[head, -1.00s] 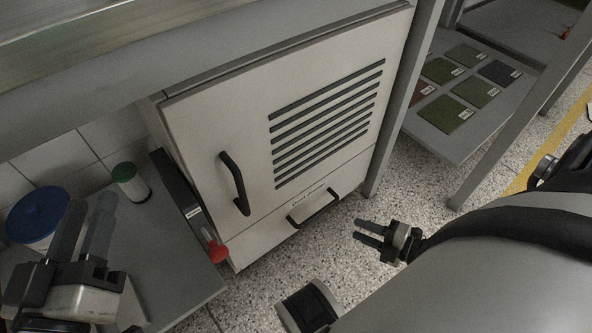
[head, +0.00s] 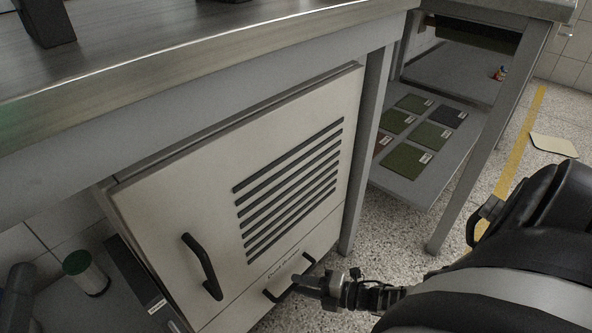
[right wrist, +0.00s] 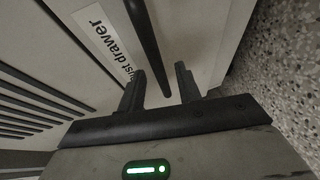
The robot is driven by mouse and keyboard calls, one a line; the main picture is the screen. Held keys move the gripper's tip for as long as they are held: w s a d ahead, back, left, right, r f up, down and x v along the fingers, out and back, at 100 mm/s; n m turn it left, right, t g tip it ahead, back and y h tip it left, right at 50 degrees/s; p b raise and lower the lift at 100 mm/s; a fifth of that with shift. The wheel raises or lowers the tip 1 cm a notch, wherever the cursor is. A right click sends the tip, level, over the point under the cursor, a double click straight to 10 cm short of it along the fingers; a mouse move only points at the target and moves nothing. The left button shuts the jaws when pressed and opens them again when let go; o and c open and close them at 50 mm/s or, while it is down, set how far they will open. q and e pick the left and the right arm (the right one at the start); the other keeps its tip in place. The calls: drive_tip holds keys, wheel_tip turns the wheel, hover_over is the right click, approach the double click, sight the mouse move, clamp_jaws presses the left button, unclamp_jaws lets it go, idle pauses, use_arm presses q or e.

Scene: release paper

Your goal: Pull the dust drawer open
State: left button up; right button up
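The dust drawer (head: 322,241) is the low front panel of the white cabinet, under the slotted door, and looks shut. Its black bar handle (head: 269,295) runs along the front below the label. My right gripper (head: 298,284) is at this handle. In the right wrist view the handle (right wrist: 147,42) runs between the two spread fingers (right wrist: 160,88); I cannot tell whether they touch it. The "dust drawer" label (right wrist: 108,42) is beside it. Of my left gripper only a dark finger (head: 18,292) shows at the left edge; its opening is hidden.
The cabinet door (head: 180,180) has its own black handle (head: 202,267). A metal worktop (head: 200,50) overhangs the cabinet. A table leg (head: 366,150) stands just right of it. Speckled floor (head: 400,225) is free in front. A green-lidded jar (head: 85,272) stands at left.

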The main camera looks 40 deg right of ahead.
use_arm(q)
drive_tip(key=shift+r+m+h, duration=0.3)
drive_tip(key=shift+r+m, duration=0.2)
use_arm(e)
drive_tip(key=shift+x, duration=1.15)
